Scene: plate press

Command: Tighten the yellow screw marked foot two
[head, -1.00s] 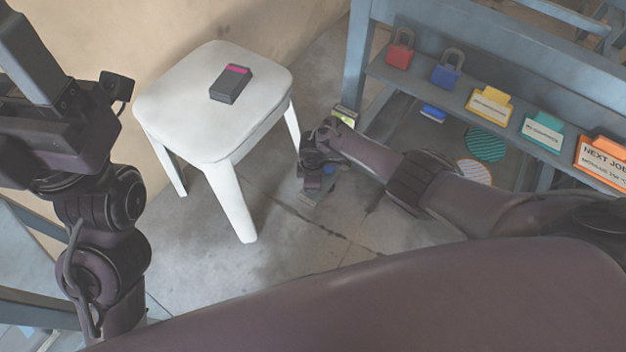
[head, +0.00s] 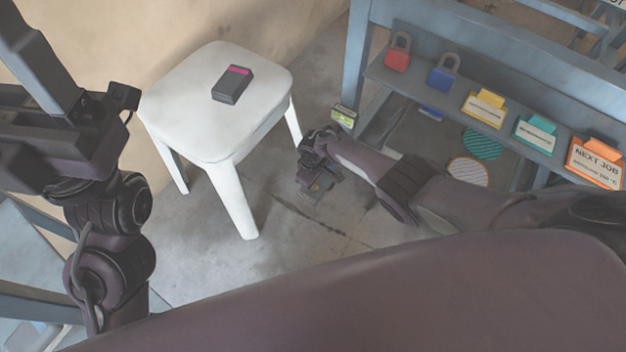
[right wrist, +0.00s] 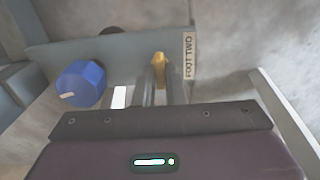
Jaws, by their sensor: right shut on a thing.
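The yellow screw (right wrist: 159,68) shows in the right wrist view beside a label reading FOOT TWO (right wrist: 189,57). It sits at a grey metal plate (right wrist: 65,53) near the floor. My right gripper (right wrist: 161,82) is shut on the yellow screw, with its two fingers on either side of it; they hide part of it. In the head view my right gripper (head: 314,182) is low, right of the white stool, and the screw cannot be made out there. My left gripper (head: 42,60) is raised at the upper left, away from the screw; its jaw opening is unclear.
A blue knob (right wrist: 81,84) stands left of the screw. A white stool (head: 185,105) holds a dark box with a pink stripe (head: 232,85). A blue-grey shelf (head: 470,70) at right holds padlocks and coloured signs. Floor in front of the stool is clear.

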